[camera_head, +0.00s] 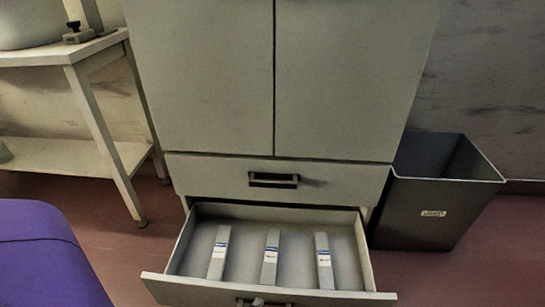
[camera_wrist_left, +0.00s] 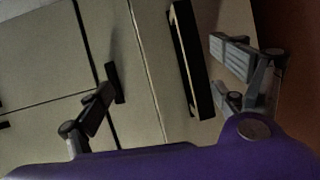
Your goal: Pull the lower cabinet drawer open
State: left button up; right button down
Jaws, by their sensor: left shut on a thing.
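The lower drawer (camera_head: 190,290) of the grey cabinet (camera_head: 200,80) stands pulled out, its inside showing. Its dark handle (camera_head: 245,302) is at the bottom edge of the head view, partly cut off. The upper drawer (camera_head: 215,177) is shut, with a black handle (camera_head: 273,181). My right gripper is in neither view.
Three slim grey boxes (camera_head: 270,258) with labels lie in the open drawer. A dark bin (camera_head: 430,205) stands close to the cabinet's right side. A white table (camera_head: 60,55) stands at the left. Red floor shows on both sides.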

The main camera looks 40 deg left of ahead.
pick_arm(q)
jog(key=shift+s+r, duration=0.55)
jog(key=shift+r, duration=0.15)
jog(key=shift+c, duration=0.8)
jog(key=shift+s+d+r, duration=0.15)
jog(key=shift+s, duration=0.25)
jog(key=c, duration=0.6)
jog(key=shift+s+d, duration=0.1)
jog(key=shift+s, duration=0.2)
jog(key=shift+c, duration=0.3)
jog(key=v, duration=0.2)
jog(key=f+v, duration=0.1)
jog(key=v, duration=0.2)
jog(key=shift+s+d+f, duration=0.15)
jog(key=shift+s, duration=0.2)
jog(key=shift+p, duration=0.3)
jog(key=shift+w, duration=0.1)
